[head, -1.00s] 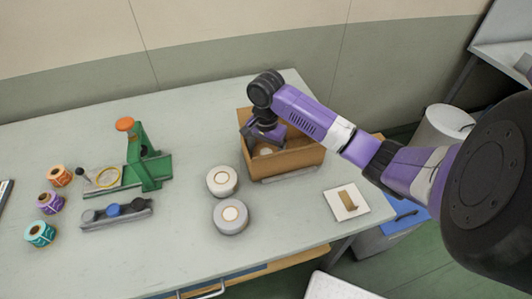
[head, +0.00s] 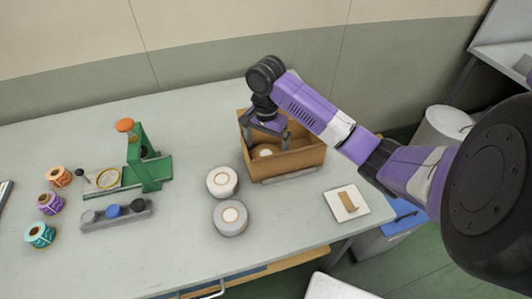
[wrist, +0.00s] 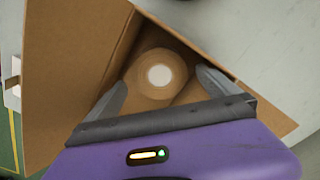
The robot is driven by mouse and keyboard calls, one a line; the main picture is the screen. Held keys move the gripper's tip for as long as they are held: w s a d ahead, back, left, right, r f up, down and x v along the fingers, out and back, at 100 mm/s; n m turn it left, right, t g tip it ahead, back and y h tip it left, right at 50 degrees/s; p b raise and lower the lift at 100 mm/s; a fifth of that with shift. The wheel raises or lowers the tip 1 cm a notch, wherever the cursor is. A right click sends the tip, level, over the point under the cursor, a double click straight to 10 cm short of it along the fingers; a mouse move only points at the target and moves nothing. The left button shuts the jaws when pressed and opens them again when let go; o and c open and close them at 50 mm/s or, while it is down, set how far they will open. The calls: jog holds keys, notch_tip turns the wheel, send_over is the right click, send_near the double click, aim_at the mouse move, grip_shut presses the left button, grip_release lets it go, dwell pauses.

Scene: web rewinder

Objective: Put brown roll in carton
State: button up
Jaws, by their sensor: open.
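The brown roll (wrist: 147,88) lies inside the open carton (wrist: 68,50), its white core facing up in the wrist view. In the head view the roll (head: 265,150) shows low in the carton (head: 290,163), partly hidden by my gripper. My gripper (head: 268,137) is open above the carton, its fingers apart on either side of the roll in the wrist view (wrist: 165,85). I see no finger touching the roll.
Two pale rolls, one white (head: 222,182) and one grey (head: 230,218), stand left of the carton. A green rewinder (head: 145,165) and several small coloured rolls are farther left. A white plate (head: 346,203) lies at the right.

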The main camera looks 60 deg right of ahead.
aim_at(266, 154)
notch_tip(266, 154, up, 8)
jog(key=p, duration=0.2)
jog(key=shift+p, duration=0.3)
